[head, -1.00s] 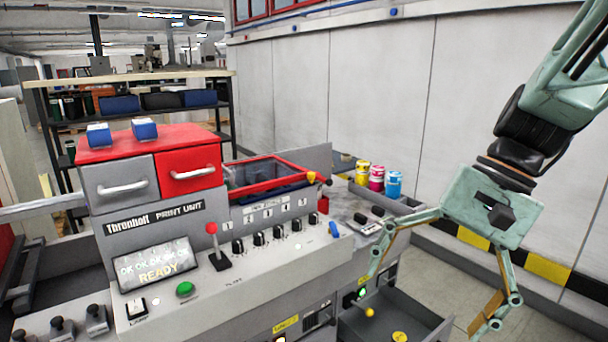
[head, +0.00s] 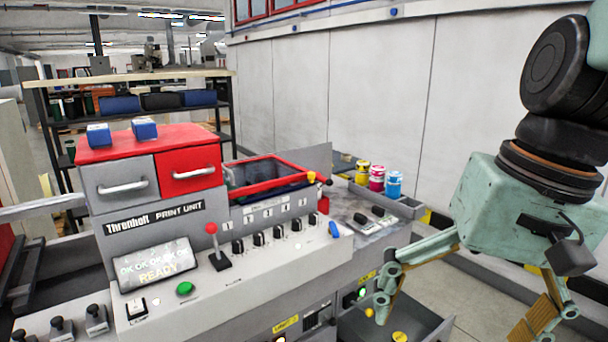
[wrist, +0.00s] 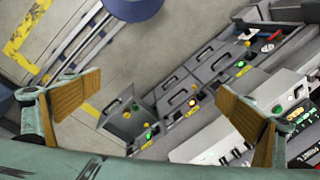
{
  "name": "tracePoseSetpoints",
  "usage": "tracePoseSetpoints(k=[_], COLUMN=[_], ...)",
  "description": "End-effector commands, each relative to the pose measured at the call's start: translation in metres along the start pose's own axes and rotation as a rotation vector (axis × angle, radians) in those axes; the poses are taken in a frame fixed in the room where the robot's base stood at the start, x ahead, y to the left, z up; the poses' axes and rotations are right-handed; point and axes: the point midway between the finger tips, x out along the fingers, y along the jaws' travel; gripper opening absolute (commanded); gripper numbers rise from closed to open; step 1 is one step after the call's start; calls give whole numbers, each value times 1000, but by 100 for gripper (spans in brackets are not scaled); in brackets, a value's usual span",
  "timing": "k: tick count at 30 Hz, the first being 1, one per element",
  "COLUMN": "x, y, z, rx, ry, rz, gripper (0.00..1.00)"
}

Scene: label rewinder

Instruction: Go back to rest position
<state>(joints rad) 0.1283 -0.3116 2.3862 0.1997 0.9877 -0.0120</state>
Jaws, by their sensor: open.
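My gripper (head: 462,318) is at the right of the head view, in front of the print unit's right end. Its two fingers are spread wide with nothing between them. In the wrist view my gripper (wrist: 160,112) also shows open, with its tan finger pads far apart and the machine's drawers and the floor beyond. The print unit (head: 255,262) stands at the left and middle of the head view, and its screen (head: 155,266) reads OK several times and READY.
An open drawer (head: 352,328) juts from the machine's lower right, partly behind my finger. Yellow, magenta and blue ink cans (head: 377,179) stand on the tray at the back. A red lever (head: 212,230) rises from the panel. Open floor (head: 440,283) lies to the right.

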Motion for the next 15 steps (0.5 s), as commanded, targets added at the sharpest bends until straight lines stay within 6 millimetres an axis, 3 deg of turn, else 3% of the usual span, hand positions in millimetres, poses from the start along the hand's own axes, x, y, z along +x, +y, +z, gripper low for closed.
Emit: tracePoseSetpoints(k=[15], x=[-20], y=[14], z=[40], rx=[-150], ry=[148], rz=[78], gripper=[100])
